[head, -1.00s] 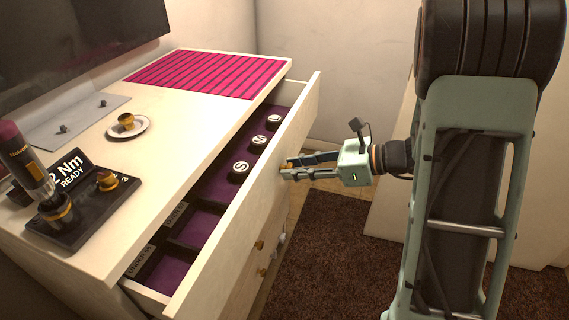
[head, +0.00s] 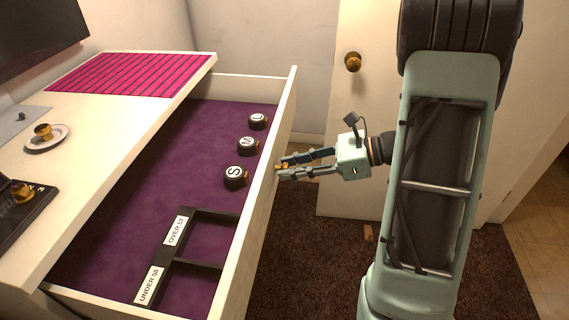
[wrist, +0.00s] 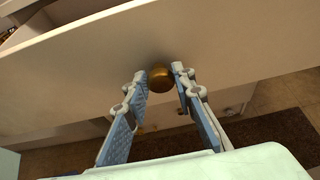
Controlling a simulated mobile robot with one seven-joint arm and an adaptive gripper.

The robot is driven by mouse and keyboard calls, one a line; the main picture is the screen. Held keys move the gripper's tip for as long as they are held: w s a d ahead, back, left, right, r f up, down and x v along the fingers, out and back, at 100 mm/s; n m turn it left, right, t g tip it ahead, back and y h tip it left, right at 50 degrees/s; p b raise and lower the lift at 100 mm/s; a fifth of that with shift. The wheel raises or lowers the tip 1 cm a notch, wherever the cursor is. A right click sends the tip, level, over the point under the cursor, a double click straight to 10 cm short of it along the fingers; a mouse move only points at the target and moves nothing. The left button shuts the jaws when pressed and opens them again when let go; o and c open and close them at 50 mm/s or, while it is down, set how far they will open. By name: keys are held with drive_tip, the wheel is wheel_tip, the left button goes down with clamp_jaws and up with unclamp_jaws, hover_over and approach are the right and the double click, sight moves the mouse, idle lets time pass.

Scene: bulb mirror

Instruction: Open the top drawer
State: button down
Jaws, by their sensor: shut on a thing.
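The top drawer (head: 262,215) stands far out from the dresser, its purple-lined inside in full view in the head view. My gripper (head: 281,171) is at the outer side of the drawer front, shut on the brass knob. In the wrist view the brass knob (wrist: 160,77) sits between the two fingertips of my gripper (wrist: 158,78), against the pale drawer front (wrist: 80,70).
The drawer holds round weights marked S (head: 235,177), M (head: 247,146) and L (head: 258,121), and a dark divider (head: 208,264). A saucer with a brass item (head: 44,132) sits on the dresser top. A door with a brass knob (head: 353,62) stands behind my arm.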

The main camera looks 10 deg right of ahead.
drive_tip(key=shift+s+d, duration=0.35)
drive_tip(key=shift+d, duration=0.55)
drive_tip(key=c, duration=1.6)
unclamp_jaws()
drive_tip(key=v, duration=1.2)
drive_tip(key=shift+a+r, duration=0.1)
